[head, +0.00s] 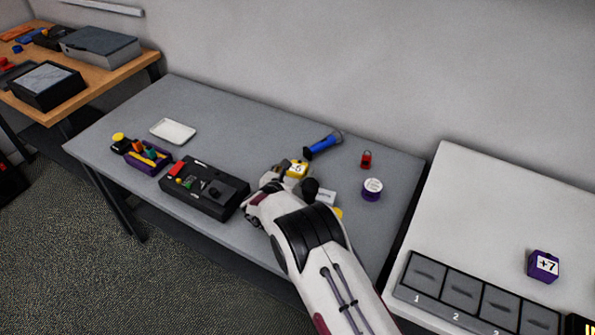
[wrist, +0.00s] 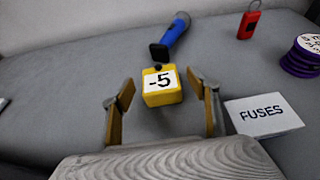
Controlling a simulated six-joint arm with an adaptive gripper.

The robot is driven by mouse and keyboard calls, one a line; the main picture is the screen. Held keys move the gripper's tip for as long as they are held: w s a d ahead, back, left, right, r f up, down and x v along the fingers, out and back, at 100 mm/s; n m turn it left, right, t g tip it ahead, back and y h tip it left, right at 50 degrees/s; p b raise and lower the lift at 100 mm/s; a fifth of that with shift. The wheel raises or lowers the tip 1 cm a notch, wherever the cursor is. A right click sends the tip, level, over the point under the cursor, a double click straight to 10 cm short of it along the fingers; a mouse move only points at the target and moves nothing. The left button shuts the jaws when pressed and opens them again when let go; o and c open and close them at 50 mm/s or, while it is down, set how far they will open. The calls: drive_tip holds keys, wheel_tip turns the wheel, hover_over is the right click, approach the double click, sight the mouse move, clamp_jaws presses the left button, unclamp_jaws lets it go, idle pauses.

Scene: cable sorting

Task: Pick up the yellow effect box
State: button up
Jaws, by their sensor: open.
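The yellow effect box (wrist: 162,88) sits on the grey table, with a white label reading "-5" on it and a small dark knob on top. In the wrist view it lies just ahead of and between the two fingers of my gripper (wrist: 162,108), which are apart and not visibly touching it. In the head view the yellow box (head: 297,170) is beside my gripper (head: 282,177), which partly hides the space around it.
A blue flashlight (wrist: 174,34) lies right behind the box. A white "FUSES" card (wrist: 262,115) is close to the right finger. A black device (head: 205,188) lies left of my gripper.

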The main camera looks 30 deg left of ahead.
drive_tip(key=shift+x, duration=1.1)
drive_tip(key=c, duration=1.3)
